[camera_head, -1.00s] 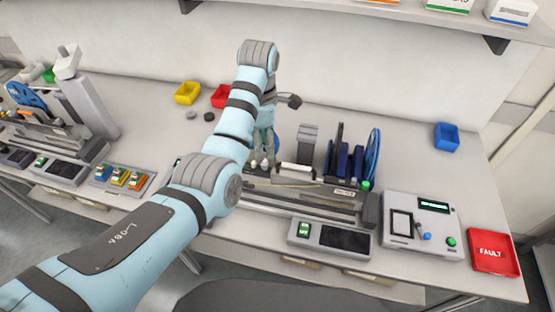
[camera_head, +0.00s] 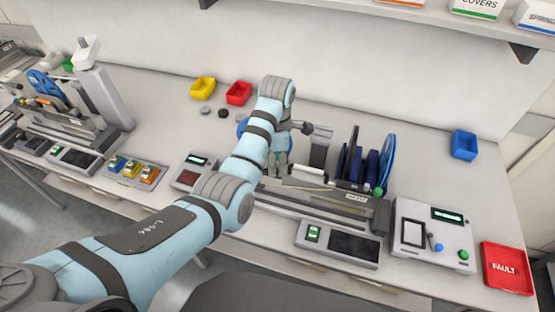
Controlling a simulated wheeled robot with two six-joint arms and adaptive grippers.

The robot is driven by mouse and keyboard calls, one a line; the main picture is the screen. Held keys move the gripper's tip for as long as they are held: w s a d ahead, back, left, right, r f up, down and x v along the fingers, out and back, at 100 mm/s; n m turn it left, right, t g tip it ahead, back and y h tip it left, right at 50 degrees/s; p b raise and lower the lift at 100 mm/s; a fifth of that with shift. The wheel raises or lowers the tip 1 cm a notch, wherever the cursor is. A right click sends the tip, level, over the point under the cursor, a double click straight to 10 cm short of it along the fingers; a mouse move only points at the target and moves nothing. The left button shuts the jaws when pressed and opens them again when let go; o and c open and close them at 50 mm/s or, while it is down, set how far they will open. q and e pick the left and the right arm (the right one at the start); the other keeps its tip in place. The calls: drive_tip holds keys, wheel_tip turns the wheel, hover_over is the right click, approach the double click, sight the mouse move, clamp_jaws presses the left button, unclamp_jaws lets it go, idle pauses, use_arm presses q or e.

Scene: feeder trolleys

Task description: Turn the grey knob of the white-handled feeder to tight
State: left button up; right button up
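My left arm reaches from the lower left over the middle feeder trolley. My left gripper (camera_head: 278,166) points down among the feeders at the left part of the trolley. It is small and partly hidden by my arm, so its opening and any contact do not show clearly. A feeder with a pale, whitish part (camera_head: 310,173) is just right of the gripper; I cannot tell for sure that this is the white handle. The grey knob cannot be made out. My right gripper is not in view.
Dark blue feeders and a blue reel (camera_head: 387,165) stand right of the gripper. A control box (camera_head: 412,233) and a red FAULT tray (camera_head: 507,268) are at the right. Yellow (camera_head: 202,88) and red (camera_head: 238,93) bins are behind. The bench's back right is clear around a blue bin (camera_head: 463,145).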

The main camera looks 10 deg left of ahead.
use_arm(q)
clamp_jaws()
drive_tip(key=shift+m, duration=2.9)
drive_tip(key=shift+o, duration=1)
unclamp_jaws()
